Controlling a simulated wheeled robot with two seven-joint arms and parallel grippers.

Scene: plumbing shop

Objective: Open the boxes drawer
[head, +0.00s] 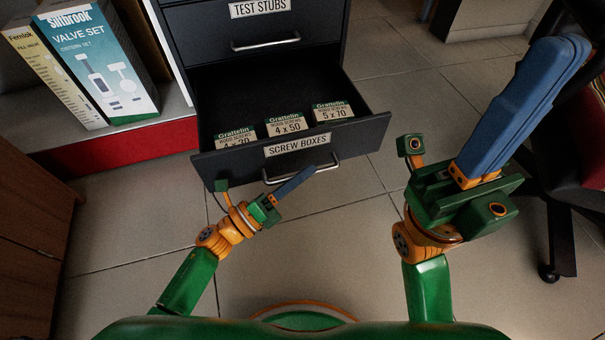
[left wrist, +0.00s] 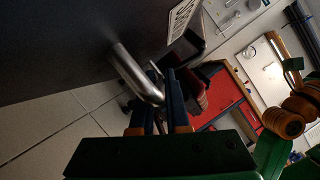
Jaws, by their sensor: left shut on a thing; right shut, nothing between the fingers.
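The drawer labelled SCREW BOXES (head: 228,160) stands pulled out from the dark cabinet. Several green-and-white screw boxes (head: 286,124) stand in a row inside, behind its front panel. Its metal bar handle (head: 334,163) runs below the label, and it also shows in the left wrist view (left wrist: 134,73). My left gripper (head: 309,171) is shut on the handle near its middle; in the left wrist view its blue fingers (left wrist: 165,90) are at the bar. My right gripper (head: 570,50) is shut and empty, raised to the right of the drawer.
A closed drawer labelled TEST STUBS (head: 262,28) sits above. A shelf at left holds a valve set box (head: 98,62) and a yellowish box (head: 50,75). A chair (head: 560,230) stands at far right. Tiled floor (head: 130,215) is clear around the drawer.

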